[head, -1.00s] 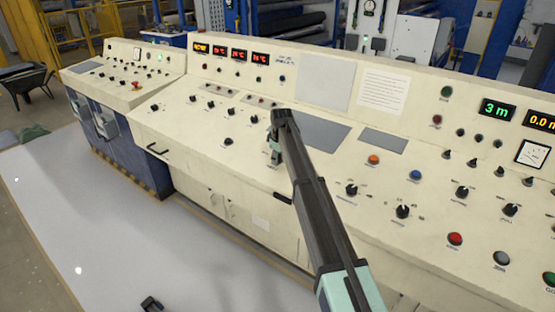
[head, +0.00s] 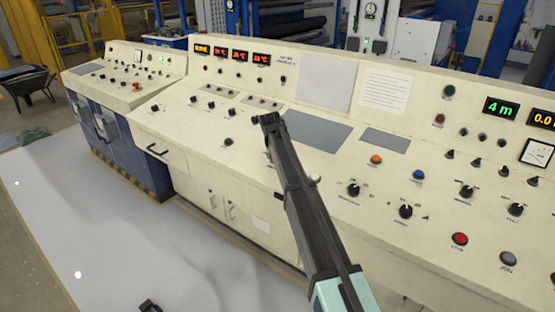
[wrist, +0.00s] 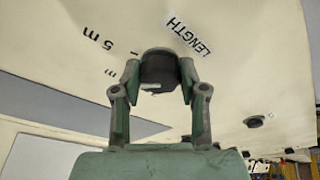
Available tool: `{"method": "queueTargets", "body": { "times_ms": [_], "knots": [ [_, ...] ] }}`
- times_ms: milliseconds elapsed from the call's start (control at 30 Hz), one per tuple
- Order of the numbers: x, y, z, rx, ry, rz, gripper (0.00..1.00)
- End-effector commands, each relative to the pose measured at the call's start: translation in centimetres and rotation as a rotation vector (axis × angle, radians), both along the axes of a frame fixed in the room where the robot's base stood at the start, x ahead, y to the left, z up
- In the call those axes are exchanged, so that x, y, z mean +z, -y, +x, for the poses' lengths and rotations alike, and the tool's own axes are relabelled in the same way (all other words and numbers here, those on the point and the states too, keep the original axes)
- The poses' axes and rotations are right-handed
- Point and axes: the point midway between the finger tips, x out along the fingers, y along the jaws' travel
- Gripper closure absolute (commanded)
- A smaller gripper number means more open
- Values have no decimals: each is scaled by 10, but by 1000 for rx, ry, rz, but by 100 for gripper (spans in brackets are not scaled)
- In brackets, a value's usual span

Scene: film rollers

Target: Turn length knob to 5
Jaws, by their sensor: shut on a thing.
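The length knob (wrist: 159,66) is a dark round knob on the cream panel, seen in the wrist view. The word LENGTH is printed beside it at upper right, and a 5 m mark at upper left. My gripper (wrist: 160,75) has its two green-grey fingers on opposite sides of the knob and is shut on it. Which mark the knob points at cannot be told. In the head view my arm hides the knob and the gripper. A green display (head: 500,108) at the right reads 4 m.
The cream console (head: 215,165) carries several other black knobs, an orange button (head: 376,160), a blue button (head: 418,175) and a red button (head: 460,239). A grey flat plate (head: 318,132) lies beside my arm.

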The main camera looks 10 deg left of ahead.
Motion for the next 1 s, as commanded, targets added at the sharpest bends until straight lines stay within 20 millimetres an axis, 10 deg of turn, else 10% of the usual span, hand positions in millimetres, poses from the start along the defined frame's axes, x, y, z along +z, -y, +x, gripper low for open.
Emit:
{"method": "queueTargets", "body": {
  "times_ms": [1000],
  "knots": [
    [-2, -3, -1, -510, 56, 103, 92]
  ]
}}
